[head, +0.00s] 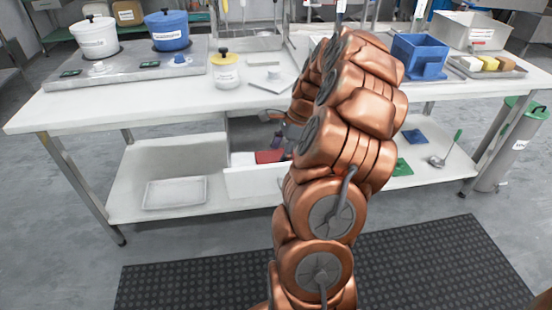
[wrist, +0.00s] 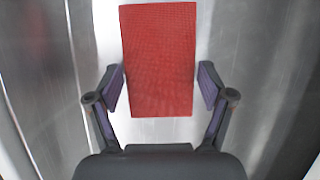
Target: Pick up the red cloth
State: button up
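The red cloth (wrist: 158,62) is a flat rectangle on a shiny metal surface, directly ahead of my gripper in the wrist view. My gripper (wrist: 162,88) is open, with one finger on each side of the cloth and small gaps between the fingers and its edges. Whether the fingertips touch the surface below cannot be told. In the head view part of the red cloth (head: 269,156) shows on the lower level of the table, beside my gripper. My arm hides much of that area.
The cloth lies at a white-edged bin or tray (head: 255,182) under the worktable (head: 150,113). A white tray (head: 175,193) lies on the lower shelf to the left. Green (head: 402,167) and blue (head: 414,136) cloths and a ladle (head: 446,152) lie to the right.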

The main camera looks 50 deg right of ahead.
jog(key=c, duration=0.5)
